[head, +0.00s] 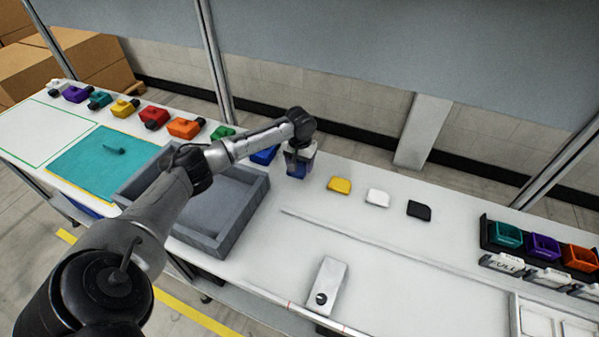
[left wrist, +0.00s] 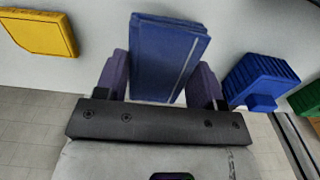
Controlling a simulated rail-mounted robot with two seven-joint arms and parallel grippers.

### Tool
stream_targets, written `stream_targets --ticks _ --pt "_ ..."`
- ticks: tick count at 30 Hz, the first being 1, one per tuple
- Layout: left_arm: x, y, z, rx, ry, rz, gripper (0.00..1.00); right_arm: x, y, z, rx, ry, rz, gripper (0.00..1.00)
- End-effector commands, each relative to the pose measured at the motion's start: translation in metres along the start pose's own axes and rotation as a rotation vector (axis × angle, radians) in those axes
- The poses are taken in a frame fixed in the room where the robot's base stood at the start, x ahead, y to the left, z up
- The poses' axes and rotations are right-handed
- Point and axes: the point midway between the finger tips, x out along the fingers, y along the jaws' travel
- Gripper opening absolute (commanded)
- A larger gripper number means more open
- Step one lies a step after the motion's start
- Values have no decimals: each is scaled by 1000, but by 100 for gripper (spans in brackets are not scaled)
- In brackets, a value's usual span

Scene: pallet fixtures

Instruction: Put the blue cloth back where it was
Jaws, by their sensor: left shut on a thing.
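The blue cloth (left wrist: 167,58), a folded flat block, is between the two fingers of my left gripper (left wrist: 163,82) in the left wrist view. The gripper is shut on it. In the head view, my left gripper (head: 299,160) points down over the back of the white table, with the blue cloth (head: 296,170) partly hidden between its fingers. It is left of the yellow cloth (head: 339,185), which leads a row with a white cloth (head: 377,197) and a black cloth (head: 419,209). I cannot tell whether the blue cloth touches the table. My right gripper is not in view.
A blue container (head: 265,155) stands just left of the gripper, ending a row of several coloured containers; it also shows in the left wrist view (left wrist: 262,78). A grey tray (head: 238,225) lies below my left arm. Coloured bins (head: 541,247) stand at right. The table's middle is mostly clear.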

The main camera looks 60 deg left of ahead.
Motion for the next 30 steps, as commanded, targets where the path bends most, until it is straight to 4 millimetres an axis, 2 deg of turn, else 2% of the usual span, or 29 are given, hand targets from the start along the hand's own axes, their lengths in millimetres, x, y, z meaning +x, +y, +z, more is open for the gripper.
stream_targets --ticks 5,12,25,26,30 --pt "9 -1 1 0 -2 -1 41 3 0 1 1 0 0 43" --pt "39 0 1 1 -1 -1 41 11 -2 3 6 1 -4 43" --pt "43 0 1 1 0 -1 41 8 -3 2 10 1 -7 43" --pt "43 -1 1 1 0 -1 66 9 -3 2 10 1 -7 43" --pt "43 -1 1 1 0 -1 79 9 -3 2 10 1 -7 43"
